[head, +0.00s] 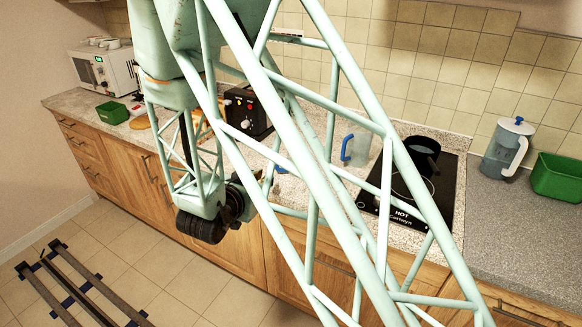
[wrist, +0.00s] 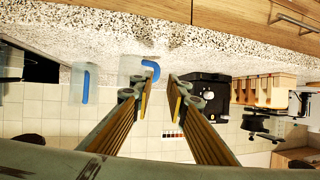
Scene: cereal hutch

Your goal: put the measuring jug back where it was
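A clear measuring jug with a blue handle (head: 358,150) stands on the counter left of the hob, partly behind my arm's lattice. In the wrist view, whose picture is upside down, two clear vessels with blue handles show: one at the left (wrist: 76,85) and a nearer one (wrist: 133,68) just beyond my fingertips, its handle between their lines. I cannot tell from these frames which one the task means. My gripper (wrist: 155,90) is open, with nothing seen between its fingers. In the head view, the gripper's tips are mostly hidden behind my arm.
A black hob (head: 440,205) marked HOT carries a dark pot (head: 421,156). At the right stand a blue-lidded pitcher (head: 506,148) and a green bin (head: 558,178). A black appliance (head: 248,110), a green box (head: 112,112) and a white microwave (head: 105,70) stand to the left.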

